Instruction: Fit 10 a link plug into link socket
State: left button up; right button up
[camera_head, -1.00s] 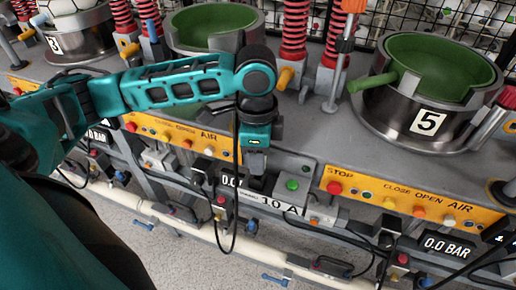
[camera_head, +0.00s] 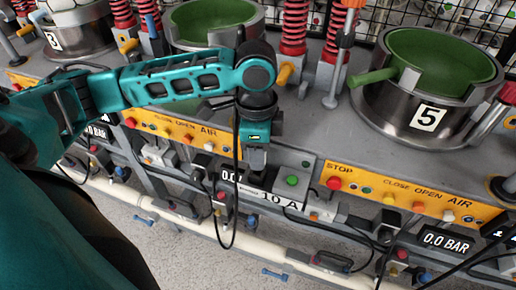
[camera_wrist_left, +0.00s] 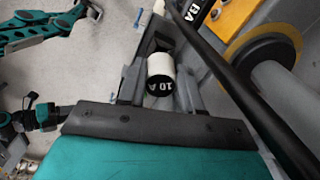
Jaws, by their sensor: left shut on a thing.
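My left gripper (camera_head: 256,160) points down over the front edge of the machine, beside the 0.0 readout and the 10 A label (camera_head: 280,200). In the left wrist view its two fingers (camera_wrist_left: 160,92) are shut on a short white cylinder with a black band reading 10 A, the link plug (camera_wrist_left: 160,72). The head view does not show the plug clearly behind the fingers and hanging cable. I cannot make out the link socket's opening or whether the plug touches it. The right gripper does not show clearly in either view.
A green button (camera_head: 292,180) sits right of my gripper, and a yellow control strip (camera_head: 405,193) further right. A black cable (camera_head: 221,235) loops below. A white pipe (camera_head: 205,226) runs low in front. The press marked 5 (camera_head: 428,117) stands behind at right.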

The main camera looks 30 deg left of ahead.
pick_arm(q)
jog(key=shift+f, duration=0.1)
jog(key=shift+f, duration=0.3)
jog(key=shift+f, duration=0.1)
jog(key=shift+f, duration=0.3)
jog(key=o, duration=1.1)
notch_tip(320, 180, up, 12)
jog(key=shift+s+f, duration=0.1)
jog(key=shift+f, duration=0.05)
jog(key=shift+s+r, duration=0.1)
jog(key=shift+r, duration=0.65)
